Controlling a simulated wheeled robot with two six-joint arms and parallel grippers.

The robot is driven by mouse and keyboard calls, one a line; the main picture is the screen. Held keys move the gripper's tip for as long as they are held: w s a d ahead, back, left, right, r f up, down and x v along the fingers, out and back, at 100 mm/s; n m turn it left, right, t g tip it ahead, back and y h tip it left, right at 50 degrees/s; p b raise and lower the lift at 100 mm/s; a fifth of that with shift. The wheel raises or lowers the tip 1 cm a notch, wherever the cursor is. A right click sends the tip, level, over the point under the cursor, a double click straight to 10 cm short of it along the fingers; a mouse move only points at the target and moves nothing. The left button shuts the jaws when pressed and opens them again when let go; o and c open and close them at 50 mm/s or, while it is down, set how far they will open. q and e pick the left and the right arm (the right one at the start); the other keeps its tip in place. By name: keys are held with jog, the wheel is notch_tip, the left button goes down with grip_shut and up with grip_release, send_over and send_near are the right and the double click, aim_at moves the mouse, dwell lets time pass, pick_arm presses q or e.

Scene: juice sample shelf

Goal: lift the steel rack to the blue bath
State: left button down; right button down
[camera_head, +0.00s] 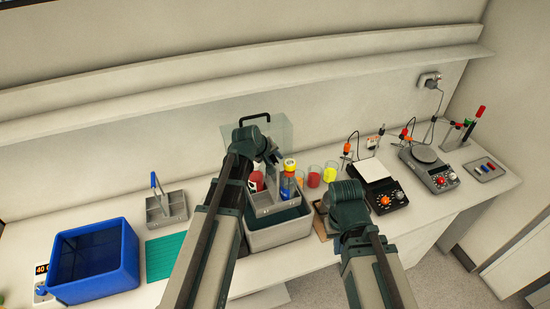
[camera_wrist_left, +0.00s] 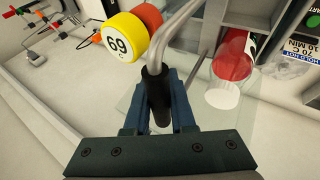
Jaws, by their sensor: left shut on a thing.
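The steel rack (camera_head: 266,209) is at or just above the grey tub (camera_head: 280,236); I cannot tell if it touches. It carries a yellow-capped bottle (camera_head: 289,165) and a red-and-white one (camera_head: 256,182). In the left wrist view my left gripper (camera_wrist_left: 160,105) is shut on the black sleeve of the rack's steel handle (camera_wrist_left: 180,22). The yellow cap reads 69 (camera_wrist_left: 118,40). In the head view the left gripper (camera_head: 273,158) partly hides the handle. The blue bath (camera_head: 128,262), holding dark liquid, stands at the left. My right gripper (camera_head: 337,246) is right of the tub; its fingers are mostly hidden.
Another grey rack with a blue handle (camera_head: 166,209) stands behind a green mat (camera_head: 159,258), between bath and tub. A clear container (camera_head: 283,130) with a black handle stands behind the tub. Cups (camera_head: 330,173), a hotplate (camera_head: 387,197) and a stirrer (camera_head: 430,170) are to the right.

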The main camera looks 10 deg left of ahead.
pick_arm(q)
jog(key=s+a, duration=0.7)
jog(key=a, duration=0.4)
jog(key=shift+s+a, duration=0.3)
jog(key=shift+s, duration=0.1)
dwell(0.9)
jog(key=s+a, duration=0.7)
jog(key=a, duration=0.4)
jog(key=shift+s+a, duration=0.3)
jog(key=shift+s, duration=0.1)
dwell(0.8)
dwell(0.4)
jog(key=s+a, duration=0.7)
jog(key=a, duration=0.4)
jog(key=shift+s+a, duration=0.3)
jog(key=shift+s, duration=0.1)
dwell(0.6)
jog(key=shift+a, duration=0.1)
